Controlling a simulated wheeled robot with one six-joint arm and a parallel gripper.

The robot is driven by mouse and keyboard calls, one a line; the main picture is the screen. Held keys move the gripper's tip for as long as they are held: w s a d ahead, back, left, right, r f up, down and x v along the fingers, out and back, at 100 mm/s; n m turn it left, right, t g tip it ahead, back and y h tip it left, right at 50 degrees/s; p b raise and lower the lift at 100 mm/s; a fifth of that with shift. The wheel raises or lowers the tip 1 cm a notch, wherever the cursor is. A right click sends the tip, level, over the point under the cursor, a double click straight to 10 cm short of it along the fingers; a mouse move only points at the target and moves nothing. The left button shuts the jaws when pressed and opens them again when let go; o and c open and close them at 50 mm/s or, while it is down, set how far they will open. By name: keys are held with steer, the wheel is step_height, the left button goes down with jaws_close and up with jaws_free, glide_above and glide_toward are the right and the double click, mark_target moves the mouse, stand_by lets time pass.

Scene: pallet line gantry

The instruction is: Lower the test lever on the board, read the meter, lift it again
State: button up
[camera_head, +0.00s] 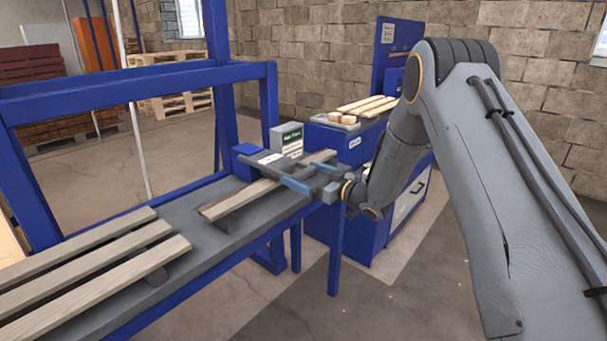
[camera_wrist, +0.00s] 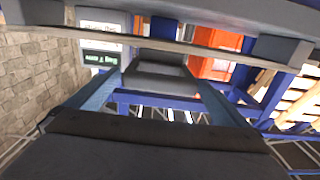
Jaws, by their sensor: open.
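In the head view my gripper (camera_head: 288,176) is open over the far end of the conveyor-like bench, its blue-grey fingers pointing left. A single wooden board (camera_head: 238,200) lies on the bench beneath it. A dark grey bar-like part (camera_head: 268,163), probably the test lever, runs from a blue block toward my fingers; contact cannot be told. The meter (camera_head: 290,138), a grey box with a pale and green display, stands just behind. In the wrist view, a dark grey block (camera_wrist: 160,76) shows between my open fingers. The meter (camera_wrist: 101,45) is at upper left, its reading too small to read.
Several boards (camera_head: 95,250) lie on the near part of the grey bench (camera_head: 228,236). A blue frame (camera_head: 130,82) rises over it. A blue cabinet (camera_head: 335,145) with short timber pieces (camera_head: 368,104) on top stands behind my arm. Pallets (camera_head: 170,88) stand farther back.

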steer(key=shift+w+a, duration=0.2)
steer(key=c, duration=1.3)
steer(key=shift+r, duration=0.1)
steer(key=shift+c, duration=0.4)
